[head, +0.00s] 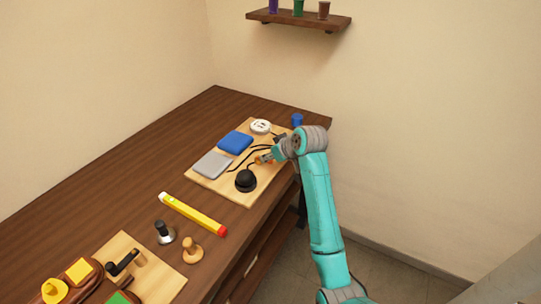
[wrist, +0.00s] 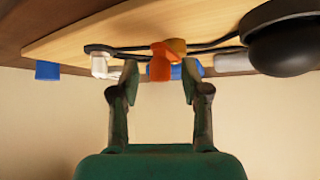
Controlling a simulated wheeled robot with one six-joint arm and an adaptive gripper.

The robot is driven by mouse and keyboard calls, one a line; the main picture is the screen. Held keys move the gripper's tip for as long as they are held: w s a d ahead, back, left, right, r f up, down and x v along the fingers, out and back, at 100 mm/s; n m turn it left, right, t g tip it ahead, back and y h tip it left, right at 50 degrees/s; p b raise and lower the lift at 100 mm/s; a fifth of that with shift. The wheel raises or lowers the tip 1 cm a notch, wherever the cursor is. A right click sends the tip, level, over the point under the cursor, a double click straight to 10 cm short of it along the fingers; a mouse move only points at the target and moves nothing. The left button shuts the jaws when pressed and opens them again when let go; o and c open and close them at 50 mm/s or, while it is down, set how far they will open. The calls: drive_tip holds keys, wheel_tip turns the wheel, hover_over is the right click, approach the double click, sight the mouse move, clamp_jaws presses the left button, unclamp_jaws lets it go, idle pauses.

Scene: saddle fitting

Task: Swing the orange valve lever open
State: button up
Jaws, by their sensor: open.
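The orange valve lever (wrist: 161,62) hangs from the light wooden board in the upside-down wrist view, roughly centred between my fingertips. In the head view a small orange patch of the lever (head: 264,159) shows at the board's right side, largely hidden by my gripper. My gripper (head: 273,155) is at the end of the teal arm, low over the board's right edge. In the wrist view my gripper (wrist: 160,72) is open, with one finger on each side of the lever. I cannot tell whether either finger touches it.
The board (head: 222,188) carries a blue pad (head: 235,142), a grey pad (head: 211,164), a black dome (head: 245,180), a white round socket (head: 261,126) and black cables. A blue cup (head: 297,120) stands behind. A yellow bar (head: 193,213) lies nearer; the table's left side is clear.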

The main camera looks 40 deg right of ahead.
drive_tip(key=shift+w+f, duration=0.15)
clamp_jaws()
drive_tip(key=shift+a, duration=0.15)
drive_tip(key=shift+a+m+h, duration=0.55)
drive_tip(key=shift+m+h, duration=0.45)
drive_tip(key=shift+m, duration=0.2)
drive_tip(key=m+h, duration=0.1)
drive_tip(key=a+m+g+h, duration=0.1)
drive_tip(key=m, duration=0.1)
drive_tip(key=shift+a+m+h, duration=0.2)
drive_tip(key=shift+m+h, duration=0.1)
drive_tip(key=m+g+h, duration=0.1)
drive_tip(key=m, duration=0.1)
drive_tip(key=a+m+g+h, duration=0.1)
drive_tip(key=m, duration=0.1)
drive_tip(key=w+a+m+g+h, duration=0.1)
drive_tip(key=shift+m+g, duration=0.4)
